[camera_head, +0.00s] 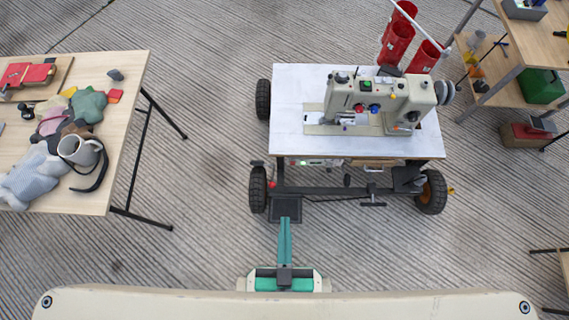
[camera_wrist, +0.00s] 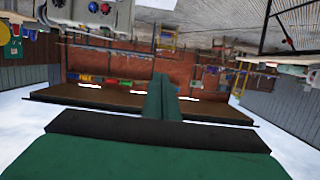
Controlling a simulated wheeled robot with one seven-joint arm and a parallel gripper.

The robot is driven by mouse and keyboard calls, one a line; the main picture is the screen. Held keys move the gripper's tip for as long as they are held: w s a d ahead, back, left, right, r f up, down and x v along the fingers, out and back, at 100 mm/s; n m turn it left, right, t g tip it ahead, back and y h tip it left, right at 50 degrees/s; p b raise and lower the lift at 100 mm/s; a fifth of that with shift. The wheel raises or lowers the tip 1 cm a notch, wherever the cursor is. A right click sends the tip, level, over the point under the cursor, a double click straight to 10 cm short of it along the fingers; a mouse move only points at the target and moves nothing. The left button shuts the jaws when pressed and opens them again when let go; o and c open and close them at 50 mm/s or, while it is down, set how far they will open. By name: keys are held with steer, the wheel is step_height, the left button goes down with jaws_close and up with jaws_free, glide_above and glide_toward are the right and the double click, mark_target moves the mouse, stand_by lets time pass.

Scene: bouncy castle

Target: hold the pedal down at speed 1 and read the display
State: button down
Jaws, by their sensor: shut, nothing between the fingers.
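The pedal (camera_head: 286,210) looks like a dark plate under the front left of a wheeled table (camera_head: 300,90). My gripper (camera_head: 285,222) is shut and empty. Its green fingers overlap the pedal's near edge in the head view, but the wrist view looks out level and upside down, with no pedal visible, so the gripper seems to be well above it. The sewing machine (camera_head: 365,100) stands on the table and shows at the top of the wrist view (camera_wrist: 92,12). A small panel (camera_head: 318,163) sits at the table's front edge. No display reading or speed setting is legible.
A wooden table (camera_head: 120,150) with toys, a mug and cloths stands at left. Red cylinders (camera_head: 397,40) stand behind the machine. Shelving (camera_head: 510,90) is at far right. The table's wheels (camera_head: 258,190) flank the pedal area. Floor (camera_head: 210,200) is clear at left.

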steer(key=w+f+g, duration=0.4)
steer(key=f, duration=1.2)
steer(key=w+f+g, duration=0.4)
steer(key=f, duration=1.3)
steer(key=w+f+g, duration=0.4)
steer(key=f, duration=1.3)
steer(key=shift+a+f+g, duration=0.25)
steer(key=shift+a+g, duration=0.05)
steer(key=shift+g, duration=0.1)
glide_toward(285, 210)
steer(key=shift+s+a+f, duration=0.2)
steer(key=shift+s+f, duration=0.35)
steer(key=shift+s, duration=0.05)
steer(key=shift+s+f, duration=0.15)
steer(key=shift+f, duration=0.85)
steer(key=shift+s+f, duration=0.15)
steer(key=shift+f, duration=0.8)
